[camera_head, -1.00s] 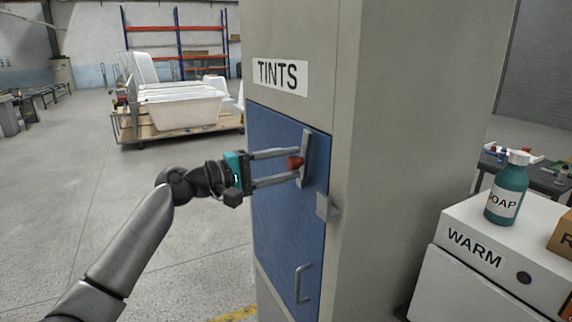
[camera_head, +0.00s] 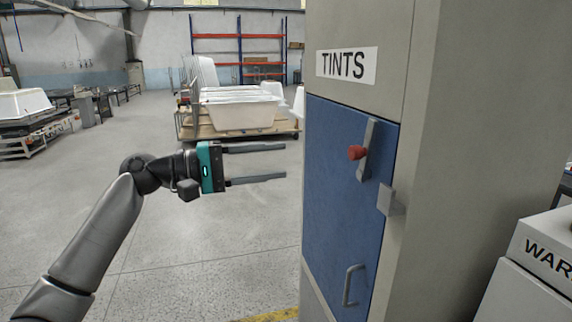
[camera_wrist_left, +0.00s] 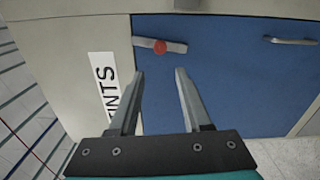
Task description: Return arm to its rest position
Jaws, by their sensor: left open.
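My left gripper (camera_head: 285,162) is open and empty, with two long parallel fingers pointing right toward the cabinet. It is apart from the cabinet, just left of it in the head view. In the left wrist view my left gripper (camera_wrist_left: 158,75) faces the blue door (camera_wrist_left: 225,75), with nothing between its fingers. The blue door (camera_head: 340,190) of the TINTS cabinet is closed, with a grey latch bar (camera_head: 367,148) and red knob (camera_head: 357,153). The latch bar stands near upright, slightly tilted. My right gripper does not show.
The grey TINTS cabinet (camera_head: 450,130) stands close on the right. A door handle (camera_head: 351,285) juts out low on the door. A white WARM box (camera_head: 540,255) is at the lower right. A pallet with white tubs (camera_head: 240,113) is far behind; the floor (camera_head: 180,240) around my arm is clear.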

